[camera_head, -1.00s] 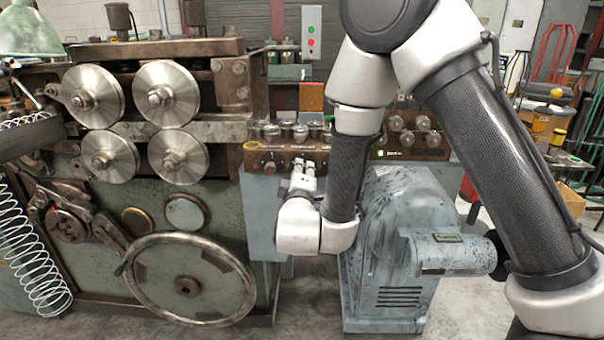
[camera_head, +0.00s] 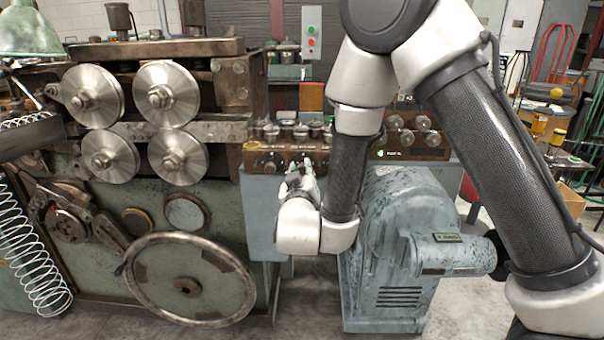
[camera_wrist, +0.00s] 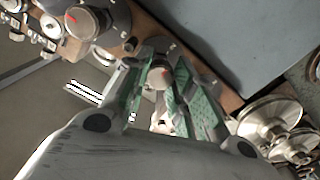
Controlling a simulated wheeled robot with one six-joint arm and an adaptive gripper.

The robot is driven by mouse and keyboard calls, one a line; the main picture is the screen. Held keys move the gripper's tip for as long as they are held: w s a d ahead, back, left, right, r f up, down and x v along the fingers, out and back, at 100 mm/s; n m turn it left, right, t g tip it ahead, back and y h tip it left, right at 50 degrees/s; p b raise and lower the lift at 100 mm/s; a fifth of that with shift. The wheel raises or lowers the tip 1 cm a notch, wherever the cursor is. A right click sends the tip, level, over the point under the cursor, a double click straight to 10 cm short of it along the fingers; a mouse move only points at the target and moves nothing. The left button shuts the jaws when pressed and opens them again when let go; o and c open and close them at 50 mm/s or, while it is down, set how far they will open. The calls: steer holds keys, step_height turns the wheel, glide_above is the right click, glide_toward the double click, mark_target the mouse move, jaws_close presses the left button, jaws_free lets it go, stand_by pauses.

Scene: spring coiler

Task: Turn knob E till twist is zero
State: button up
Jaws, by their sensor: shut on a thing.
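My gripper (camera_head: 302,172) is at the front of the brown control panel (camera_head: 262,160), in the middle of the head view. In the wrist view its green-padded fingers (camera_wrist: 164,92) are closed around a small round metal knob (camera_wrist: 158,78) with a red mark. I cannot read a letter on this knob, so I cannot tell from a label that it is knob E. A small green readout (camera_head: 394,153) shows on the right part of the panel; its text is too small to read. My arm hides the panel's middle.
Another, larger knob (camera_wrist: 86,22) with a red mark sits beside the held one in the wrist view. Several more knobs (camera_head: 407,138) are on the panel's right part. The coiler's steel rollers (camera_head: 166,93) stand left, and a grey motor housing (camera_head: 395,240) stands below.

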steer(key=shift+f+m, duration=0.1)
steer(key=shift+m, duration=0.8)
steer(key=o, duration=1.1)
steer(key=shift+c, duration=0.2)
step_height(320, 180, up, 10)
